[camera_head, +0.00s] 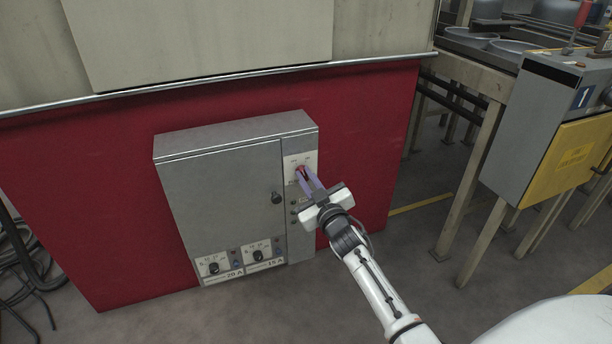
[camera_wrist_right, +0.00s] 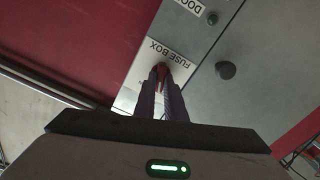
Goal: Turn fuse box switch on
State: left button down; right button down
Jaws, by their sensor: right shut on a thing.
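The grey fuse box (camera_head: 225,180) is mounted on the red wall. Its red switch (camera_head: 300,170) sits on a white label plate at the upper right of the box. My right gripper (camera_head: 304,174) reaches the switch from the lower right and is shut on it. In the right wrist view the red switch (camera_wrist_right: 160,70) shows between the fingertips of my gripper (camera_wrist_right: 162,84), below the upside-down "FUSE BOX" label (camera_wrist_right: 170,52). The fingers hide much of the switch, so its exact position is hard to tell. My left gripper is not in view.
A black door knob (camera_head: 277,198) and two lower dials (camera_head: 258,255) are on the box front. A grey and yellow cabinet (camera_head: 545,130) stands at the right. Black cables (camera_head: 25,255) lie at the left. The floor in front is clear.

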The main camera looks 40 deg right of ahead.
jog(key=m+p, duration=0.1)
jog(key=m, duration=0.1)
jog(key=shift+r+m+p, duration=0.15)
jog(key=shift+m+p, duration=0.2)
jog(key=shift+m, duration=0.05)
jog(key=m+p, duration=0.2)
jog(key=m, duration=0.1)
jog(key=shift+d+m, duration=0.15)
jog(key=shift+m, duration=0.15)
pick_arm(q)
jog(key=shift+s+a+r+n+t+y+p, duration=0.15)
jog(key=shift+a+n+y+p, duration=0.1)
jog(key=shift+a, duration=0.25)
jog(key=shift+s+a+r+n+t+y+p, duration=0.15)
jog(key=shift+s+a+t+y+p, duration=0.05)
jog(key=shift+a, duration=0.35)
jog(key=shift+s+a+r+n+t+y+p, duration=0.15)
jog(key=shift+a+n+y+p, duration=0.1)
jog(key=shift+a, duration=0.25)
pick_arm(e)
jog(key=shift+s+f+m, duration=0.1)
jog(key=shift+f+m, duration=0.05)
jog(key=shift+m, duration=0.8)
jog(key=shift+f+m, duration=0.1)
jog(key=shift+m, duration=0.85)
jog(key=c, duration=1.8)
grip_release()
